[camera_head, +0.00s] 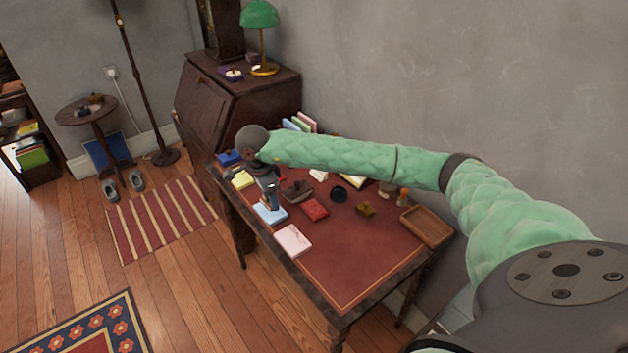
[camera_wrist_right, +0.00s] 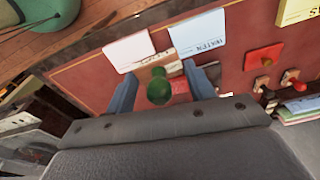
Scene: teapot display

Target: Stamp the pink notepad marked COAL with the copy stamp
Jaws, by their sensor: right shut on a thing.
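The pink notepad (camera_head: 293,240) lies on the desk's near side, with lettering too small to read; it also shows in the right wrist view (camera_wrist_right: 128,51). My right gripper (camera_head: 270,198) is over the row of notepads, close to the light blue notepad (camera_head: 270,214). In the right wrist view, its blue fingers (camera_wrist_right: 160,90) are on either side of a stamp with a green knob handle (camera_wrist_right: 158,88) and pale lettered base (camera_wrist_right: 160,63). It is shut on this stamp. The base lettering is not clear. My left gripper is not in view.
The blue notepad reads WATER in the right wrist view (camera_wrist_right: 195,39). A yellow notepad (camera_head: 243,180) lies farther along. A red pad (camera_head: 314,209), small dark items and a wooden tray (camera_head: 427,226) stand behind the row. The desk's front right is bare.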

